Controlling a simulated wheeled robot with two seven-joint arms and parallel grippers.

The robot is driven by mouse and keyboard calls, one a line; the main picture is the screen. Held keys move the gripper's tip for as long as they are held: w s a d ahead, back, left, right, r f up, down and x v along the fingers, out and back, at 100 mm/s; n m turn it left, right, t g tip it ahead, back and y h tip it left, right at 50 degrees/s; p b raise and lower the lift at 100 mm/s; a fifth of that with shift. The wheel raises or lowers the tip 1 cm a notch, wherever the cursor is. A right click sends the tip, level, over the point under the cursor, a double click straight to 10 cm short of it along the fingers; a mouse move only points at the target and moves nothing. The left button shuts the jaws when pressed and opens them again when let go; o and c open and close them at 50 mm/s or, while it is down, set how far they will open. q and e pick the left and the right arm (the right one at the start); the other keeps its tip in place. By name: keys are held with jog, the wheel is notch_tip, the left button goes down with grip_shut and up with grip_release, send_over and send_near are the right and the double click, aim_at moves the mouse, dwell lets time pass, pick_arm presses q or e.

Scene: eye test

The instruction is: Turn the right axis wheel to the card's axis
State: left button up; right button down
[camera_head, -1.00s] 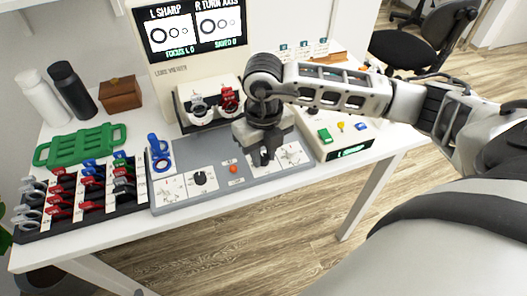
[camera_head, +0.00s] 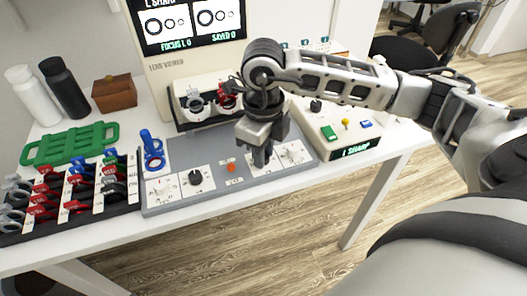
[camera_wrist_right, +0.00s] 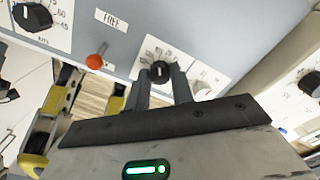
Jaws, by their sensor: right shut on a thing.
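The right axis wheel (camera_wrist_right: 160,72) is a black knob with a white mark, set in a white dial card on the grey panel (camera_head: 215,147). My right gripper (camera_head: 262,160) points down at the panel's right half. In the right wrist view its fingers (camera_wrist_right: 162,88) are shut on the wheel, one on each side. In the head view the fingers hide the wheel. A white dial with a red mark (camera_wrist_right: 206,89) lies beside it. Which card gives the axis is not clear; small cards (camera_head: 305,45) stand at the back. My left gripper is out of view.
A lens frame stand (camera_head: 185,122) is behind. A console (camera_head: 337,127) reading "L SHARP" stands right. A lens rack (camera_head: 130,205) and green tray (camera_head: 70,146) are left.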

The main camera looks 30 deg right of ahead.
jog(key=shift+r, duration=0.1)
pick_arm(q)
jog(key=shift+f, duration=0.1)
pick_arm(e)
jog(key=c, duration=1.2)
grip_release()
pick_arm(q)
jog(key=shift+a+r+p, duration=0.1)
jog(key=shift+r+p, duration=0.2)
jog(key=shift+p, duration=0.4)
pick_arm(e)
notch_tip(320, 180, up, 16)
